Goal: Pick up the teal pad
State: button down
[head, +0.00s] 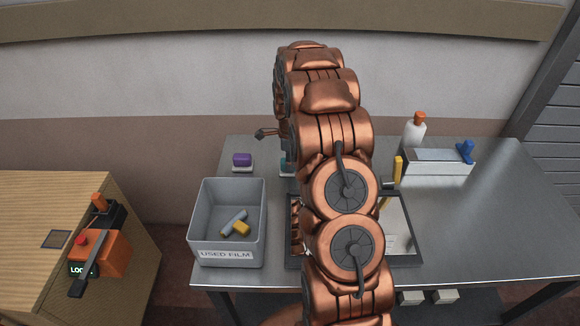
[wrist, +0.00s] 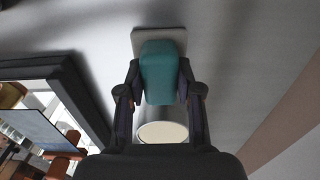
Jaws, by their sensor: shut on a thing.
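The teal pad (wrist: 160,72) is a small rounded block between the two dark fingers of my gripper (wrist: 160,82) in the wrist view. The fingers are shut on its sides. Just beyond it is a pale square plate (wrist: 158,34); I cannot tell whether the pad still touches it. In the head view only a sliver of the teal pad (head: 286,160) shows at the left edge of my copper arm, which hides most of my gripper. A cylinder with a pale round face (wrist: 162,132) shows between the finger bases.
A purple pad (head: 242,159) sits on a plate to the left. The grey "USED FILM" bin (head: 204,243) holds yellow and grey pieces. A dark-framed tray (head: 407,258) lies partly behind my arm. A white bottle (head: 414,134) stands back right. The steel table (head: 480,225) is clear at right.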

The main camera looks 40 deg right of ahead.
notch_tip(320, 180, up, 10)
jog(key=b, duration=0.3)
dwell(0.4)
